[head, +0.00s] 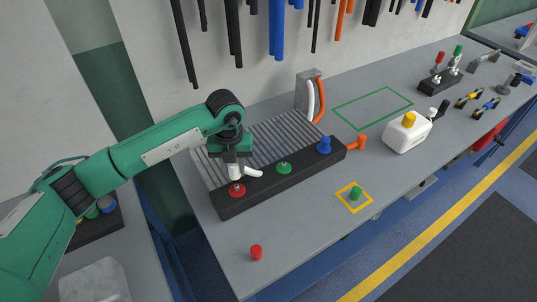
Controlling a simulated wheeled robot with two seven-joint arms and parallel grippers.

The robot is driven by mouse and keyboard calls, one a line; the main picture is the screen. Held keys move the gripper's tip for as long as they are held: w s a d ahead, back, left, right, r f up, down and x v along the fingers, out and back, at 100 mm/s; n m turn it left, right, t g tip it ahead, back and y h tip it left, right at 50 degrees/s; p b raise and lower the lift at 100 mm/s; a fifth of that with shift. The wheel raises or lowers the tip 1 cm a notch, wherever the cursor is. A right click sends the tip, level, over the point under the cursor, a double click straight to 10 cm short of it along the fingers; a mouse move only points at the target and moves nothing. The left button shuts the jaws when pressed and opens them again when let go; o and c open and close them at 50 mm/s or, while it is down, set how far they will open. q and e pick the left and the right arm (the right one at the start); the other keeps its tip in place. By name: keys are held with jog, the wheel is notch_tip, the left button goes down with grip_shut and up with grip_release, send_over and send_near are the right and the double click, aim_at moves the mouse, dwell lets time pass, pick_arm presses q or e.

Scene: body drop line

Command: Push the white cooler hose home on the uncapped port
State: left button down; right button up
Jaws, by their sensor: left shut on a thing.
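My left gripper (233,159) is shut on the white hose (254,173) and points down at the near left end of the black port block. The hose's lower end is right over the red-ringed port (237,190); I cannot tell whether it touches or is seated. The green-ringed port (284,169) in the middle is low. The blue port (324,146) at the far end carries a taller blue piece. A loose red cap (256,253) stands on the bench at the front. A green cap (354,194) stands inside a yellow square. My right gripper is out of view.
The ribbed cooler (270,139) lies behind the black block (263,192). The bench front is mostly clear.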

pick_arm(q)
jog(key=shift+r, duration=0.5)
jog(key=shift+f, duration=0.1)
